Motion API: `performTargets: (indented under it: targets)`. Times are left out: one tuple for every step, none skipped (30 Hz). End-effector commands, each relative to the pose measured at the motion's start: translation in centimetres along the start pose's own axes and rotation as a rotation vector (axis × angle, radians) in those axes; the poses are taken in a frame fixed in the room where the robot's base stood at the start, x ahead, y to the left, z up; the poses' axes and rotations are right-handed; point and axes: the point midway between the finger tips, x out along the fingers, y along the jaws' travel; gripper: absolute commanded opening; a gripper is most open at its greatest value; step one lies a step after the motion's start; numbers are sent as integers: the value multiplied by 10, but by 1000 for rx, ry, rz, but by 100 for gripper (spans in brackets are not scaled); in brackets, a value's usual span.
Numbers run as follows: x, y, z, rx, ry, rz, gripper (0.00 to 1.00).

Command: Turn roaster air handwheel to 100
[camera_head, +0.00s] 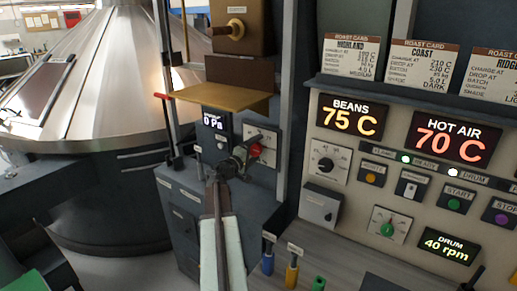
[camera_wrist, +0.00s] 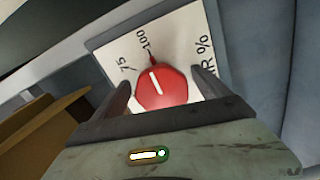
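The roaster air handwheel is a red round knob (camera_wrist: 163,88) with a white line on it, on a white dial plate (camera_wrist: 185,35) marked 75, 100 and "%". A small red pointer at the knob's upper edge stands at or very near the 100 mark; the white line leans slightly left of straight up. My gripper (camera_wrist: 165,90) has one finger on each side of the knob, close to its edges. Whether both fingers touch it I cannot tell. In the head view the red knob (camera_head: 255,150) shows beside my gripper (camera_head: 243,152), which partly covers the dial.
A brown box with a brass knob (camera_head: 236,29) is higher up. The control panel (camera_head: 345,190) stands to the right. Blue, yellow and green handles (camera_head: 292,275) stand at the bottom.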

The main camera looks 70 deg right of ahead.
Motion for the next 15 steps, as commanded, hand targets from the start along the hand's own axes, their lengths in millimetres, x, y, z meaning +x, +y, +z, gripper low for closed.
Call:
performTargets:
  targets:
    - [0,0,0,0,0,0,86]
    - [0,0,0,0,0,0,86]
    - [0,0,0,0,0,0,86]
    - [-1,0,0,0,0,0,86]
    - [-2,0,0,0,0,0,86]
    - [-4,0,1,0,0,0,86]
    - [-7,0,1,0,0,0,86]
    - [-10,0,1,0,0,0,86]
    - [-16,0,2,0,0,0,86]
    - [-21,0,2,0,1,-1,86]
    - [-27,0,2,0,2,-1,86]
    - [-34,0,3,0,2,-1,86]
    - [-40,0,4,0,1,-1,86]
    - [-47,0,4,0,2,-1,86]
    - [-56,0,4,0,3,-1,86]
